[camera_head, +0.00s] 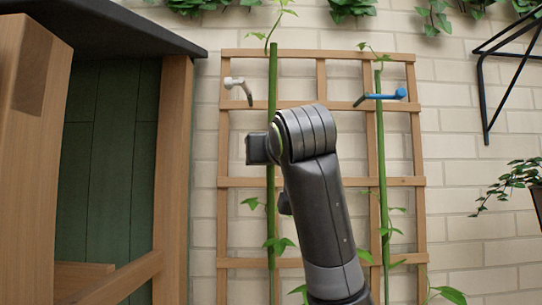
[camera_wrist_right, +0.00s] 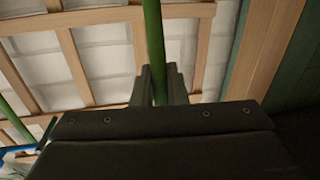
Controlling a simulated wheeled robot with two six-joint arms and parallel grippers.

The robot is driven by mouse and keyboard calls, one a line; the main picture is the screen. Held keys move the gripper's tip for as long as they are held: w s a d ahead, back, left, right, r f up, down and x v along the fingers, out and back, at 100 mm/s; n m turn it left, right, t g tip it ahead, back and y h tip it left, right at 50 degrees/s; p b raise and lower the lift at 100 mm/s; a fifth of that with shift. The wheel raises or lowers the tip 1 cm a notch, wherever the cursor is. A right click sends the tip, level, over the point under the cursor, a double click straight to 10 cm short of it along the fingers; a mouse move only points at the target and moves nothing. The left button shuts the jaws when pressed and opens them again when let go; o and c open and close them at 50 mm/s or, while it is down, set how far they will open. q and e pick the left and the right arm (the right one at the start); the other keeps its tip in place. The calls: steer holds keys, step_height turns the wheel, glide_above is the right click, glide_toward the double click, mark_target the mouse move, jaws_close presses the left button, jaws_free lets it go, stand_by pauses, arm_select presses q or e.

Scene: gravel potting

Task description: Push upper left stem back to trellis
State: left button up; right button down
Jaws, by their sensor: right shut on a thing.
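The left green stem (camera_head: 272,75) stands upright in front of the left part of the wooden trellis (camera_head: 321,54). In the right wrist view the stem (camera_wrist_right: 153,35) runs between the two dark fingers of my right gripper (camera_wrist_right: 160,88), which is shut on it. In the head view my right arm comes up from the bottom and hides the fingers. A white clip (camera_head: 232,82) with a dark arm sits on the trellis, left of the stem and apart from it. The gap between stem and trellis is hard to judge. My left gripper is out of view.
The right stem (camera_head: 382,165) stands along the trellis, with a blue clip (camera_head: 387,96) at its upper part. A wooden frame with green panels (camera_head: 105,150) stands at the left. A black bracket (camera_head: 487,90) and a hanging plant (camera_head: 512,180) are at the right.

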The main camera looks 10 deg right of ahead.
steer(key=w, duration=0.1)
steer(key=w+g, duration=0.1)
steer(key=r, duration=0.1)
steer(key=shift+w+d+r+p, duration=0.1)
steer(key=shift+w+d+p, duration=0.2)
steer(key=shift+w+p, duration=0.1)
steer(key=w+d+r+g, duration=0.1)
steer(key=w+g, duration=0.2)
steer(key=w, duration=0.4)
steer(key=shift+d+r+m+g, duration=0.15)
steer(key=shift+d+m+g, duration=0.15)
steer(key=shift+m, duration=0.1)
steer(key=c, duration=1.8)
jaws_free()
steer(key=o, duration=0.4)
steer(key=shift+w, duration=0.2)
steer(key=shift+c, duration=0.2)
steer(key=shift+w+f, duration=0.1)
steer(key=shift+f, duration=0.15)
